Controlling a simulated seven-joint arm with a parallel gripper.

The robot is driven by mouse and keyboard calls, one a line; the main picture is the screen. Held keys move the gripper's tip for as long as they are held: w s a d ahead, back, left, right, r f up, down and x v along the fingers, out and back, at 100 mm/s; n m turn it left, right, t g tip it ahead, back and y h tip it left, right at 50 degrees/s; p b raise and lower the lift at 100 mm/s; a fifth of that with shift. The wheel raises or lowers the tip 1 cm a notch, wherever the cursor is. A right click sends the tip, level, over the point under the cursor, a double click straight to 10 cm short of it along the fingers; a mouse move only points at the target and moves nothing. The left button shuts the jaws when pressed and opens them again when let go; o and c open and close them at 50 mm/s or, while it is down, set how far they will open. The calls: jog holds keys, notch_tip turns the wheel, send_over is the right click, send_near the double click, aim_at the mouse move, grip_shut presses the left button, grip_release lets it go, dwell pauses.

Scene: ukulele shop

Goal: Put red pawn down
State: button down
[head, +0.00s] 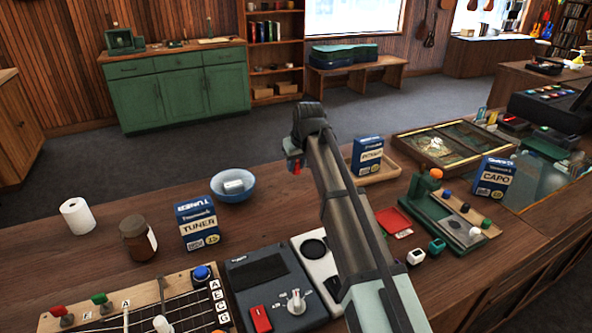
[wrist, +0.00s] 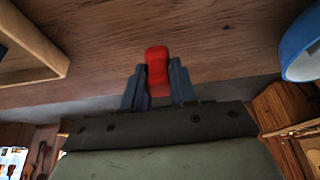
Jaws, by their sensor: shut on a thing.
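The red pawn (wrist: 157,68) is held between the two fingers of my gripper (wrist: 159,88) in the wrist view. In the head view a small part of the red pawn (head: 296,167) shows just below my gripper (head: 297,157), at the far end of my arm. The gripper is over the far part of the wooden counter (head: 120,270), between the blue bowl and the wooden tray. The pawn's lower end and its height above the counter are hard to tell.
A blue bowl (head: 232,186) with a pale item stands left of my gripper. A wooden tray (head: 378,172) with a blue box (head: 367,156) stands to the right. A tuner box (head: 197,224), brown jar (head: 138,238) and paper roll (head: 77,216) stand at left. Bare counter lies between bowl and tray.

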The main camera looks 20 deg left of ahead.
jog(key=shift+f, duration=1.25)
jog(key=shift+f, duration=0.1)
jog(key=c, duration=0.9)
grip_release()
jog(key=v, duration=1.2)
